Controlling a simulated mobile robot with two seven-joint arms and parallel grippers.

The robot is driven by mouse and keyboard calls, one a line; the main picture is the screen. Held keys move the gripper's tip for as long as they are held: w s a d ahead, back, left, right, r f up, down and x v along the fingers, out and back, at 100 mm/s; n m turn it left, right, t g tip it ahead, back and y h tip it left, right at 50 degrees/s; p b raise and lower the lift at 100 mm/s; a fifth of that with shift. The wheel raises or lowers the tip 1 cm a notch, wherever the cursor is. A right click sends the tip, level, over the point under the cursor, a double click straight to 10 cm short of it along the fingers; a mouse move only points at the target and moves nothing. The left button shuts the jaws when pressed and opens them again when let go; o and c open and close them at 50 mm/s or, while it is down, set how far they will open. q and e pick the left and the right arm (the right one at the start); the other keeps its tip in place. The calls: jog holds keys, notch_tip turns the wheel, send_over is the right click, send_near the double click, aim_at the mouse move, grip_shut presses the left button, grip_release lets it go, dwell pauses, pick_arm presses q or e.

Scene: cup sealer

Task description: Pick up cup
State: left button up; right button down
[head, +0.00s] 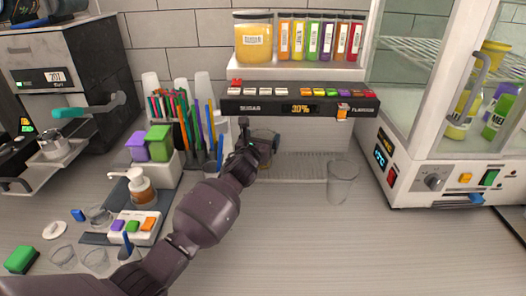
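My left gripper (262,136) reaches under the sugar and flavour dispenser. A clear cup (265,137) stands there at its fingers, partly hidden by the gripper. One finger shows left of the cup and dark parts show at its right; whether they touch it I cannot tell. A second clear cup (343,180) stands upright on the counter to the right, apart from the gripper. More small clear cups (63,257) stand at the lower left. My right gripper is not in view.
The dispenser panel (300,104) overhangs the gripper. A drip grate (305,167) lies behind the right-hand cup. A pump bottle (138,187) and button box (134,226) stand left of my arm. A white glass-fronted cabinet (430,150) is at right. The front right counter is clear.

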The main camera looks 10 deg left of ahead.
pick_arm(q)
jog(key=c, duration=0.7)
jog(key=shift+o, duration=0.2)
jog(key=shift+r, duration=0.1)
